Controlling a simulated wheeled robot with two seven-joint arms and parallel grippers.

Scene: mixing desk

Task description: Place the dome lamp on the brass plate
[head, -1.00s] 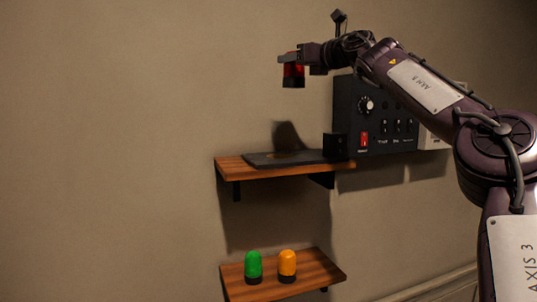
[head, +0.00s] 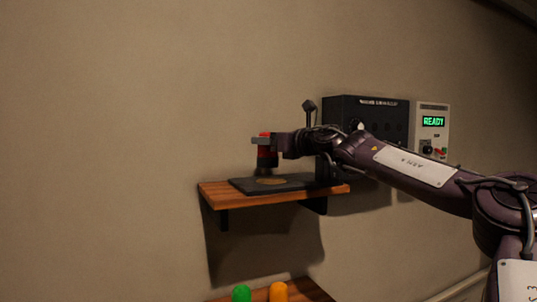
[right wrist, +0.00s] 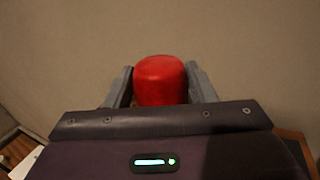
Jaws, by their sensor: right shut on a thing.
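The red dome lamp (head: 267,161) with a dark base is upright in my right gripper (head: 267,143). The gripper is shut on it, one finger on each side of the red dome (right wrist: 160,80) in the right wrist view. In the head view the lamp hangs a little above the brass plate (head: 271,181), a round disc set in a black slab (head: 300,183) on the upper wooden shelf. The lamp's base looks apart from the plate, with a small gap. My left gripper is not in view.
A black control box (head: 375,112) stands behind my right arm, with a grey panel (head: 433,135) reading READY beside it. A green lamp (head: 241,293) and an orange lamp (head: 278,291) stand on a lower shelf (head: 312,290). The wall left of the shelves is clear.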

